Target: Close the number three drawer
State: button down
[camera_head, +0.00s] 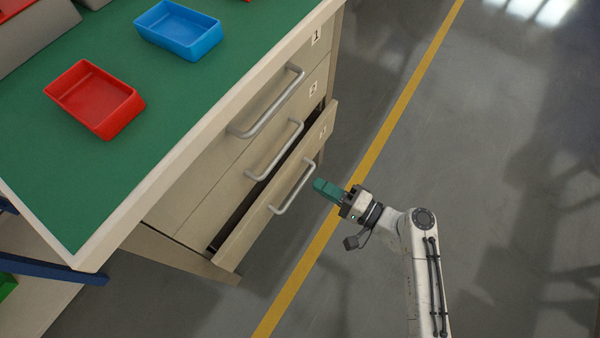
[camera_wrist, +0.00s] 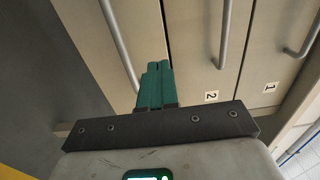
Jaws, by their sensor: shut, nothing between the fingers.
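The number three drawer (camera_head: 241,244) is the lowest of three beige drawers and stands partly pulled out, with a dark gap behind its front. Its grey bar handle (camera_head: 293,187) shows in the head view, and a handle at the left of the wrist view (camera_wrist: 112,35) seems to be the same one. My gripper (camera_head: 318,185) has green fingers, shut and empty, in front of the drawer and just right of the handle. The fingers also show in the wrist view (camera_wrist: 156,68), pointing toward the drawer fronts. I cannot tell whether they touch the drawer.
The number two drawer (camera_head: 232,187) and number one drawer (camera_head: 220,148) above look closed, with handles sticking out. A red bin (camera_head: 95,98) and a blue bin (camera_head: 178,30) sit on the green bench top (camera_head: 60,165). The floor (camera_head: 480,140) to the right is clear, with a yellow line.

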aim_at(290, 167)
jog(key=b+x, duration=0.1)
jog(key=x, duration=0.5)
jog(key=shift+w+a, duration=0.15)
jog(key=shift+a, duration=0.1)
jog(key=b+x, duration=0.1)
jog(key=x, duration=0.3)
jog(key=shift+w+a, duration=0.1)
jog(key=shift+w, duration=0.05)
jog(key=shift+w+r, duration=0.1)
